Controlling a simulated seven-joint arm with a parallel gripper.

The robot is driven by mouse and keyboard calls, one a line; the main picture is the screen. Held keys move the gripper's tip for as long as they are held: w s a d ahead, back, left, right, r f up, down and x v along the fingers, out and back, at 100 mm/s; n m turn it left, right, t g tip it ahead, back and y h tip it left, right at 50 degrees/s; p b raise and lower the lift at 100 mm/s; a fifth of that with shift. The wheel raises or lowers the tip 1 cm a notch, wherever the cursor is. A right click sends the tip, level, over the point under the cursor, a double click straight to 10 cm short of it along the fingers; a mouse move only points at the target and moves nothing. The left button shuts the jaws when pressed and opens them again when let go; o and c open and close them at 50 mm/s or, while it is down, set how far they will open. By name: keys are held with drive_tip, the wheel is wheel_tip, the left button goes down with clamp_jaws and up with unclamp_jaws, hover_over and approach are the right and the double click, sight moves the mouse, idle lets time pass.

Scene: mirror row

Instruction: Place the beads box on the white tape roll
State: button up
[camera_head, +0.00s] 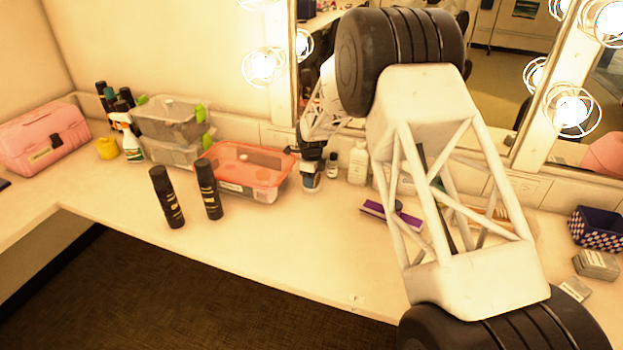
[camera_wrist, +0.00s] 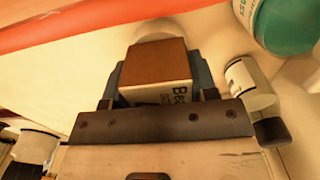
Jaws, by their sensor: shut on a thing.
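My gripper (camera_wrist: 158,85) is shut on the beads box (camera_wrist: 152,68), a small box with a brown face and a pale side with dark lettering, partly cut off. A pale round shape (camera_wrist: 160,28), which looks like the white tape roll, shows just beyond the box in the wrist view. The box hides part of it, and I cannot tell whether they touch. In the head view my gripper (camera_head: 311,168) is low over the counter, just right of the orange-lidded container. The box and roll are too small to tell apart clearly there.
The orange-lidded container (camera_head: 245,170) is close left of my gripper. A small dark-capped bottle (camera_head: 332,165) and a white bottle (camera_head: 357,162) stand close on the right. Two black cans (camera_head: 208,188) stand further left. The counter front (camera_head: 290,240) is clear.

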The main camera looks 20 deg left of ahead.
drive_tip(key=shift+f, duration=0.1)
drive_tip(key=o, duration=0.9)
drive_tip(key=shift+o, duration=0.2)
drive_tip(key=shift+r, duration=6.15)
